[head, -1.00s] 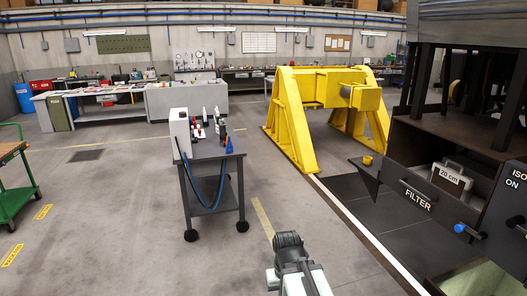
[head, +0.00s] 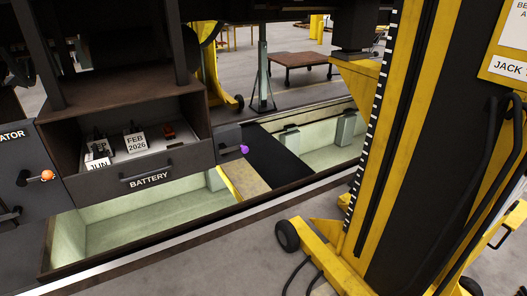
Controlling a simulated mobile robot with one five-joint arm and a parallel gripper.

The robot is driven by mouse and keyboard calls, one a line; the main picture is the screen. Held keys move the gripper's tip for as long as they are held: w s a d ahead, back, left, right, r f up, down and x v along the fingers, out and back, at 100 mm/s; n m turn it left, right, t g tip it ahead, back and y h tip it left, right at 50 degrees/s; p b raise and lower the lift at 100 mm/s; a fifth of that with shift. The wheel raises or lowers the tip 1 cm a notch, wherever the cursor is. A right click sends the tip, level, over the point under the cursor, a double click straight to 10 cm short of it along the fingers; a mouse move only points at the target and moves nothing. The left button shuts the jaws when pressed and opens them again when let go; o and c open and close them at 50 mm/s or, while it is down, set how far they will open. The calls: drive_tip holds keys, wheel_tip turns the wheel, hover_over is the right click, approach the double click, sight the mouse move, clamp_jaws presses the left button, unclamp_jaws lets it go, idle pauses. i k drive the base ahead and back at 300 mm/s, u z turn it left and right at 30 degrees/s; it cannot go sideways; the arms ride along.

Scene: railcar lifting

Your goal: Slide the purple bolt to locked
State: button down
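The purple bolt (head: 244,149) shows as a small purple knob in the head view, near the middle. It sits on a dark panel just right of the drawer labelled BATTERY (head: 148,180). The knob is small, and I cannot tell from here whether the bolt is locked. My gripper is not in the head view now.
The open battery compartment holds tags and small parts. An orange knob (head: 47,175) is at the left. Below is a pit with pale green walls (head: 150,215). A yellow and black jack (head: 420,140) with wheels blocks the right side. Grey floor (head: 240,265) is free in front.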

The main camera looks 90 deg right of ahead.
sight(245, 149)
drive_tip(key=z, duration=2.75)
